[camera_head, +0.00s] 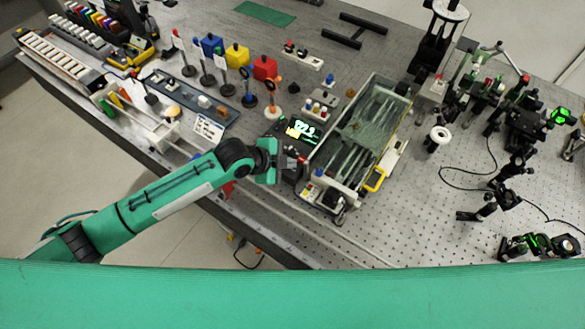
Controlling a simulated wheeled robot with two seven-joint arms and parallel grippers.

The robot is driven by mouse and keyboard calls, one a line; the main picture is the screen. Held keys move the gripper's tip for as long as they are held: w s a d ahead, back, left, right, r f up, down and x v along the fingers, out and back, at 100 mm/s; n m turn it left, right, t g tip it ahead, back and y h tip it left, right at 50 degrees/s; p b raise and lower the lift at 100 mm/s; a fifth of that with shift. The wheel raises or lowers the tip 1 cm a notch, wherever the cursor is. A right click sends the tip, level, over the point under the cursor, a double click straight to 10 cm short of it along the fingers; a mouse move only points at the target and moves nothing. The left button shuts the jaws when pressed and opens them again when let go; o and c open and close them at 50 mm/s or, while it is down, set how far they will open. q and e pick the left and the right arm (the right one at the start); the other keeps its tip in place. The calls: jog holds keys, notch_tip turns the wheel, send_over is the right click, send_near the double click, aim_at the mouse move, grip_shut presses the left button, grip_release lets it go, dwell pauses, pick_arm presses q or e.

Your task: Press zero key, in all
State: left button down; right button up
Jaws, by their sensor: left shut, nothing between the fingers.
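The device (287,137) stands near the front edge of the bench, with a small lit display (302,130) showing bright digits. My left gripper (294,163) comes in from the left and is shut and empty. Its tips are at the device's front part, just below the display in the picture. I cannot tell whether the tips touch a key. The zero key cannot be made out; the gripper covers part of the device front. My right gripper is out of view.
A clear-lidded box with a yellow handle (375,180) stands close right of the gripper. Red (265,68), yellow (237,56) and blue (211,45) blocks and upright stands are behind left. Optics mounts (490,205) and cables occupy the right.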

pick_arm(q)
jog(key=shift+f, duration=0.2)
dwell(0.5)
jog(key=shift+f, duration=0.2)
jog(key=shift+f+b, duration=0.4)
jog(key=shift+f, duration=0.05)
dwell(0.6)
dwell(0.3)
jog(key=shift+r+p, duration=0.8)
jog(key=shift+r, duration=0.05)
jog(key=shift+r, duration=0.15)
notch_tip(320, 180, up, 5)
jog(key=p, duration=0.4)
